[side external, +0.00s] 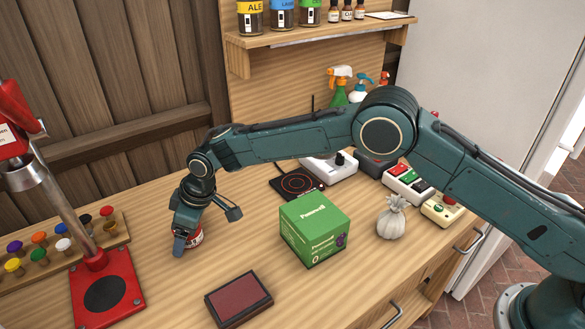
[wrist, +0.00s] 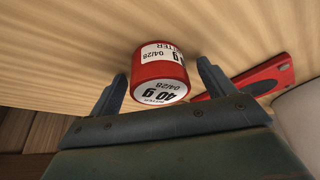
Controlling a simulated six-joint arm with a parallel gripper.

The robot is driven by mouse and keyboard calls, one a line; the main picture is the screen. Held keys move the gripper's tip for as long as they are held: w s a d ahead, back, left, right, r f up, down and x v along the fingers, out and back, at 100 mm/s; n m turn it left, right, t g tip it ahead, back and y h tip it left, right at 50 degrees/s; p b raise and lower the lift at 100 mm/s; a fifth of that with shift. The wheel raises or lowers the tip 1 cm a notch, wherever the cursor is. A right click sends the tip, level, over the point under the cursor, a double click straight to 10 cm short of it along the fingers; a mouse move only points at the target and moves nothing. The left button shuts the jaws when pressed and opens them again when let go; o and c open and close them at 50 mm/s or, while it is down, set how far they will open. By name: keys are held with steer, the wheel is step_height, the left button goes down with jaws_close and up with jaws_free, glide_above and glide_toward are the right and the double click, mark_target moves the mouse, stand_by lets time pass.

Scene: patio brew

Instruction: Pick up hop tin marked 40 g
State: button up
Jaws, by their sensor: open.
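The hop tin (wrist: 162,73) is a small red cylinder with white labels reading "40 g" and "04/28". In the wrist view it stands between the two fingers of my gripper (wrist: 165,88), which is open, with a gap showing on each side. In the side view my gripper (side external: 190,243) points down at the left part of the wooden bench. The tin (side external: 196,238) is mostly hidden there behind a finger, with only a red and white part showing.
A red capper stand (side external: 108,300) and a rack of coloured caps (side external: 40,255) are to the left. Bare bench lies between the tin and the pad.

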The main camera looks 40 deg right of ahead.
stand_by(0.4)
steer(key=c, duration=1.1)
steer(key=shift+r, duration=0.1)
step_height(320, 180, up, 20)
steer(key=shift+f, duration=0.1)
stand_by(0.5)
